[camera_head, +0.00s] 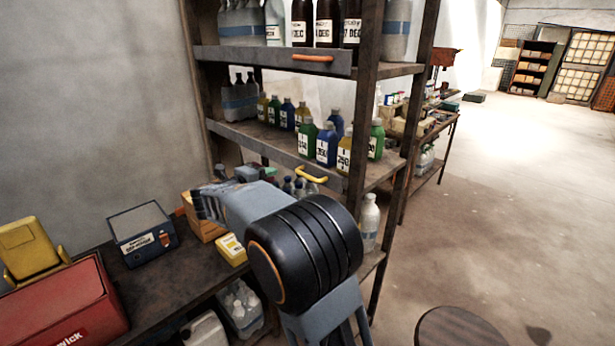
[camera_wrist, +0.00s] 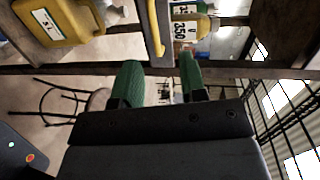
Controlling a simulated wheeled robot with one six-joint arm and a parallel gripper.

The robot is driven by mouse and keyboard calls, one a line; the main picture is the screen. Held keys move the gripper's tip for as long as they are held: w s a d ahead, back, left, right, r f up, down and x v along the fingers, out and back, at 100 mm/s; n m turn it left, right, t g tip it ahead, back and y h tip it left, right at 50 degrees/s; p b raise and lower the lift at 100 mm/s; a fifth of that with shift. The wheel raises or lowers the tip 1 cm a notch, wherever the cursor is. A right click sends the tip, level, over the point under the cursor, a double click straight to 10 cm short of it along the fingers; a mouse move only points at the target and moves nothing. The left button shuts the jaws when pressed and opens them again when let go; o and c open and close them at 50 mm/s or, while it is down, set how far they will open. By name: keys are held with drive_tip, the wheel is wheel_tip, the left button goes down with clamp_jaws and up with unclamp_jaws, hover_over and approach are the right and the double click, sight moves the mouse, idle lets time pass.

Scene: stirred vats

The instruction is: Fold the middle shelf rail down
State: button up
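The middle shelf rail (camera_head: 262,150) is a grey strip standing upright along the front edge of the middle shelf, with several bottles behind it. Its yellow handle (camera_head: 311,175) is near the right end. My gripper (camera_head: 268,171) is mostly hidden behind my own arm, left of the handle in the head view. In the wrist view its two green fingers (camera_wrist: 161,76) are apart with nothing between them. The yellow handle (camera_wrist: 153,30) shows just beyond the fingertips, roughly in line with the gap. I see no contact with it.
The upper rail (camera_head: 270,59) with an orange handle is above. A shelf post (camera_head: 362,110) stands right of the handle. Below left, a bench holds a blue box (camera_head: 142,235) and a red case (camera_head: 62,305). Floor at right is open; a round stool (camera_head: 460,328) stands in front.

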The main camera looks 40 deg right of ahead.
sight(306, 177)
drive_tip(key=d+f+p, duration=0.1)
drive_tip(key=d, duration=0.3)
drive_tip(key=d+f+m+g, duration=0.1)
drive_tip(key=d, duration=0.4)
drive_tip(key=w+d+f+g+p, duration=0.1)
drive_tip(key=d+f, duration=0.1)
drive_tip(key=d, duration=0.2)
drive_tip(key=shift+w+d+m+p, duration=0.1)
drive_tip(key=shift+d+m+p, duration=0.15)
drive_tip(key=shift+m+p, duration=0.1)
drive_tip(key=shift+c, duration=0.5)
clamp_jaws()
